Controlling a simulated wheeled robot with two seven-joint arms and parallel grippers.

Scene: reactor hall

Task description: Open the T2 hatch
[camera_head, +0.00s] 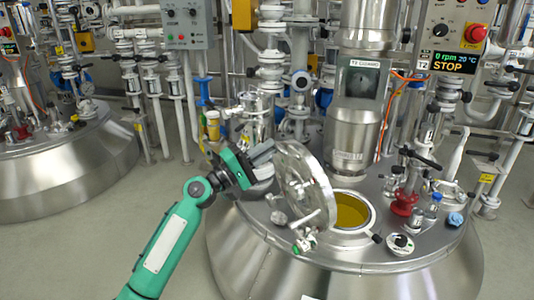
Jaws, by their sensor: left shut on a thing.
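The T2 hatch lid (318,178) is a round metal and glass disc. It stands tilted up on its edge, to the left of the hatch opening (374,222). Yellow-orange liquid (349,210) shows inside the opening. My left gripper (264,158) is at the upper left side of the lid and is shut on it; the exact grip point is hard to see. The T2 reactor (240,245) is a wide steel vessel, with a T2 label (422,149) on its control panel. My right gripper is not in view.
A display on the panel (455,62) reads STOP, 0 rpm, 20 °C. A steel column (352,135), a red fitting (404,203) and several valves and pipes crowd the vessel top. Another reactor (70,165) stands at left, with bare floor (165,220) between.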

